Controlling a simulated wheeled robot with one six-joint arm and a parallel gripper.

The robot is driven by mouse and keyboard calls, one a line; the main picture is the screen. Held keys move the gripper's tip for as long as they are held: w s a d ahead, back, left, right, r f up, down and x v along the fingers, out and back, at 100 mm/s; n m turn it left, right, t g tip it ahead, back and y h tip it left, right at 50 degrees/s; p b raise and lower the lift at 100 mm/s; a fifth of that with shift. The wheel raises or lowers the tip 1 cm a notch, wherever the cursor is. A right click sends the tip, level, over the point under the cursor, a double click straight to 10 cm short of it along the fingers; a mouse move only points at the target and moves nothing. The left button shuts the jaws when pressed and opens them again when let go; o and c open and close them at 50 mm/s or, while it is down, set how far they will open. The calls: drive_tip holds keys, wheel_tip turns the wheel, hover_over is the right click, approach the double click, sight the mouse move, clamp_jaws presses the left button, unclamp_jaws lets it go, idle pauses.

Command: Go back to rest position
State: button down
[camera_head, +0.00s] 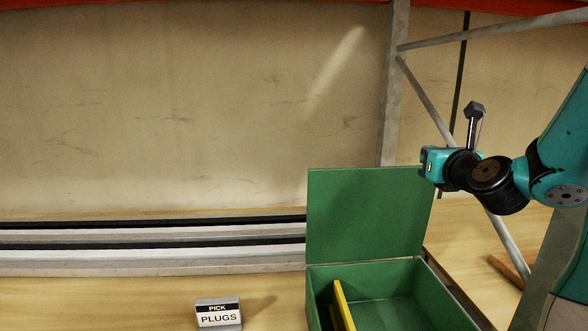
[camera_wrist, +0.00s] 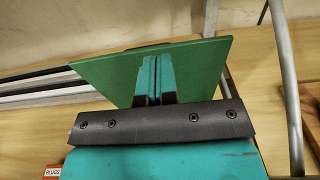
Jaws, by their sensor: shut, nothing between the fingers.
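My gripper shows in the wrist view (camera_wrist: 158,75) with its two teal fingers together and nothing between them. Behind the fingers in that view is the raised green lid (camera_wrist: 205,70) of the box. In the head view my arm comes in from the right, and its teal wrist end (camera_head: 432,165) is at the upper right corner of the lid (camera_head: 365,212). I cannot tell from the head view whether it touches the lid; the fingertips are not clear there.
The open green box (camera_head: 452,305) stands at the bottom, with a yellow strip (camera_head: 343,308) inside. Pale rails (camera_head: 150,254) run along the wall. A grey metal post (camera_head: 393,90) with braces rises behind my arm.

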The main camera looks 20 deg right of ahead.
drive_tip(key=a+f+n+g+y, duration=0.2)
drive_tip(key=a+n+y, duration=0.2)
drive_tip(key=a+n, duration=0.35)
drive_tip(key=w+a+f+n+g+y, duration=0.1)
drive_tip(key=a+f+n+y, duration=0.15)
drive_tip(key=a+n, duration=0.45)
drive_tip(key=a+f+n+g+y, duration=0.1)
drive_tip(key=a+n+g+y, duration=0.1)
drive_tip(key=a+n+y, duration=0.5)
drive_tip(key=s+a+f+n+g+h+b, duration=0.1)
drive_tip(key=s+a+f+n+g, duration=0.2)
drive_tip(key=n, duration=1)
drive_tip(key=s+a+f+n+g+h+b, duration=0.1)
drive_tip(key=s+a+n+g, duration=0.7)
drive_tip(key=s, duration=0.8)
drive_tip(key=a+f+n+h, duration=0.1)
drive_tip(key=a+f+n, duration=0.1)
drive_tip(key=a+n, duration=0.1)
drive_tip(key=shift+a+n+g, duration=0.25)
drive_tip(key=shift+n+g, duration=0.05)
drive_tip(key=shift+n, duration=0.55)
